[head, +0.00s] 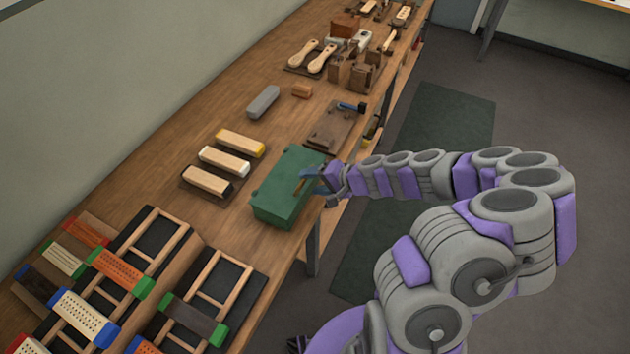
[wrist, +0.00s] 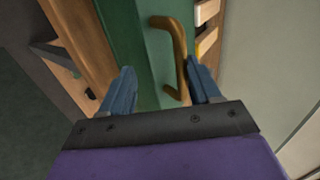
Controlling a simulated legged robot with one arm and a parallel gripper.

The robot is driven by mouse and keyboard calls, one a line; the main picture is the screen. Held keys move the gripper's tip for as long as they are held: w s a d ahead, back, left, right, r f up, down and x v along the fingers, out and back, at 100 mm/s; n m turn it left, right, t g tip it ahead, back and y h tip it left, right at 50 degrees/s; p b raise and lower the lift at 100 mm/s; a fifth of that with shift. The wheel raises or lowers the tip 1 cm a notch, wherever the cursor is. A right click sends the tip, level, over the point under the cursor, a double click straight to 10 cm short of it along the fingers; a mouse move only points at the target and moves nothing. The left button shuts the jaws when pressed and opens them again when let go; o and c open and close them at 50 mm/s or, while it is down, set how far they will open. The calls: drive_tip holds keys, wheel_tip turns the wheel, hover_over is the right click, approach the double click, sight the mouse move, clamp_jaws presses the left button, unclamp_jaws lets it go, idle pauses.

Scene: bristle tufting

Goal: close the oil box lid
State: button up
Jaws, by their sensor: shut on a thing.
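The green oil box (head: 275,205) stands on the workbench near its front edge. Its green lid (head: 297,160) covers the top in the head view; I cannot tell whether it sits fully down. A brass-brown bar handle (wrist: 181,48) on the green face lies between the blue fingers of my gripper (wrist: 160,82) in the wrist view. My gripper (head: 314,182) is shut on the handle, which sits close to the right finger in the wrist view. In the head view, the fingers partly hide the handle.
The wooden workbench (head: 180,130) runs away from me. Several brushes lie left of the box, with a grey block (head: 263,102) behind them. A brown board (head: 332,127) lies beyond the box. Racks with coloured brushes (head: 118,270) fill the near left.

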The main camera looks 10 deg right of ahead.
drive_tip(key=shift+w+d, duration=0.1)
drive_tip(key=shift+d, duration=0.1)
idle(0.3)
drive_tip(key=p+v, duration=0.4)
drive_tip(key=v, duration=1.3)
drive_tip(key=shift+a+r, duration=0.1)
drive_tip(key=shift+a, duration=0.1)
